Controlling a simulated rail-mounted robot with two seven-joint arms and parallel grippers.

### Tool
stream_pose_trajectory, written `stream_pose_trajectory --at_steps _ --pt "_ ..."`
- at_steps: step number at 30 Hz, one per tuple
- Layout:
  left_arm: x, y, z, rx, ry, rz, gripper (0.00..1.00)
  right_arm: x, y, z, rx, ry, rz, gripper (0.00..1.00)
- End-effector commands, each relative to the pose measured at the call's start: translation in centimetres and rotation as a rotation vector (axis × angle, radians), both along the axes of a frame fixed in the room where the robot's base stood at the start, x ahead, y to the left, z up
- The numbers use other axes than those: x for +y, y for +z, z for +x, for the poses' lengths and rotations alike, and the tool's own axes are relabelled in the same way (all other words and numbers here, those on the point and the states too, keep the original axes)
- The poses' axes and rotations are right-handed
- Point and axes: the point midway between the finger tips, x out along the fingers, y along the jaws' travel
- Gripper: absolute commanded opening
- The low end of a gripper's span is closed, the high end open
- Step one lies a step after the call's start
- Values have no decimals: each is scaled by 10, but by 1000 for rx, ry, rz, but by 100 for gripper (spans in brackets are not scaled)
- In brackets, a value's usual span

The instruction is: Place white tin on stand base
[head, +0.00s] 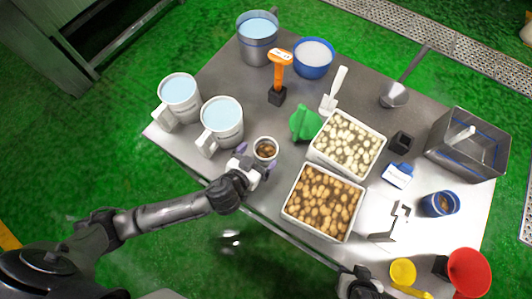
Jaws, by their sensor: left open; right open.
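A small white tin (265,148) with brown contents stands upright near the table's front edge, left of the food trays. My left gripper (255,158) is open at its near side, with its purple-tipped fingers spread to either side; I cannot tell whether they touch it. A thin grey bent metal piece (384,237), possibly the stand, is on the right front of the table; I cannot clearly make out its base. My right gripper (362,282) is at the bottom edge of the view, partly cut off, open, and away from the tin.
Two white trays (290,208) of brown and pale pieces stand right of the tin. Two large white jugs (222,122) are to its left. A green object (304,122) is behind it. A blue tin (440,204), a metal bin (467,142) and a red funnel (469,272) are at the right.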

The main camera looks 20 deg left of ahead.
Motion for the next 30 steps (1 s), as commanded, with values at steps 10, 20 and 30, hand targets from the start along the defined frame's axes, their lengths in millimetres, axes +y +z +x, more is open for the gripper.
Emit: stream_pose_trajectory --at_steps 10,20,30 --pt "-5 -12 31 -3 0 3 100 2 -3 0 -1 -4 7 43" --pt "-8 -20 48 1 1 1 100 2 -5 1 -1 -6 8 43" --pt "-8 -20 48 0 1 0 84 1 -5 0 -1 -2 3 43"
